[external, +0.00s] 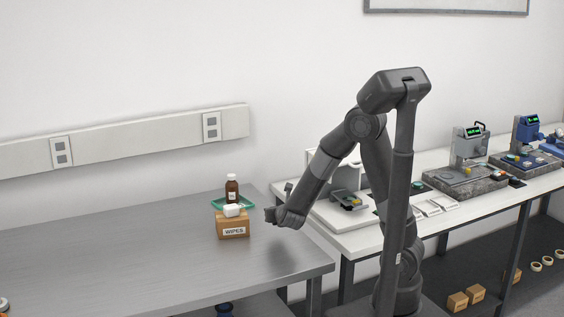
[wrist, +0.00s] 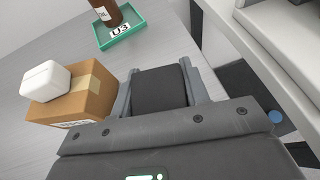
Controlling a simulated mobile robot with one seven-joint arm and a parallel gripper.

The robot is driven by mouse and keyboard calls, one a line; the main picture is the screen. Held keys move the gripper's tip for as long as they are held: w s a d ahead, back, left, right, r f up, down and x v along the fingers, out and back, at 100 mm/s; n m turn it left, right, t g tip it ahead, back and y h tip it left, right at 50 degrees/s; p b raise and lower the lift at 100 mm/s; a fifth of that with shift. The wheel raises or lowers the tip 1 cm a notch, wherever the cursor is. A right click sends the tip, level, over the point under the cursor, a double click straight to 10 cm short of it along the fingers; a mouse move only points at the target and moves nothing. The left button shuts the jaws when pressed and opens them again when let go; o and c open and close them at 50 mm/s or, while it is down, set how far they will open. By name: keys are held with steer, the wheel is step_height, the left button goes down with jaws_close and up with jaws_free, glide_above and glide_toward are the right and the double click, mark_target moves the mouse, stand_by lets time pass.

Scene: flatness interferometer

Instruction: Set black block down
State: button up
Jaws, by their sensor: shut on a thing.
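In the wrist view a black block (wrist: 160,88) sits between the two grey fingers of my gripper (wrist: 160,82). The fingers are shut on its sides. In the external view my gripper (external: 271,215) is above the right end of the grey metal table (external: 150,262), just right of the wipes box. The block cannot be made out clearly there. The wrist view shows the table surface below and beyond the block. How far the block is above the table is hard to tell.
A white bench (external: 362,236) with instruments is to the right, past a gap. The table's left is largely clear.

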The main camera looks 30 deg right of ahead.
step_height(320, 180, up, 5)
steer(key=shift+r, duration=0.15)
steer(key=w+d+r+n+y, duration=0.2)
steer(key=w+d+r, duration=0.3)
steer(key=d+r, duration=0.5)
steer(key=w+d+r+n+y, duration=0.1)
steer(key=w+d+r+y, duration=0.1)
steer(key=w+d+r, duration=0.7)
steer(key=w+a+f+n+g+y, duration=0.1)
steer(key=a+n+y, duration=0.2)
steer(key=a, duration=0.6)
steer(key=a+f+n+g+y, duration=0.2)
steer(key=a+n+y, duration=0.2)
steer(key=a, duration=0.5)
steer(key=n+g+y, duration=0.5)
steer(key=n+g, duration=0.5)
glide_above(141, 265)
step_height(141, 265, down, 22)
steer(key=shift+s+d+r, duration=0.1)
steer(key=shift+r, duration=0.15)
steer(key=shift+f, duration=2.1)
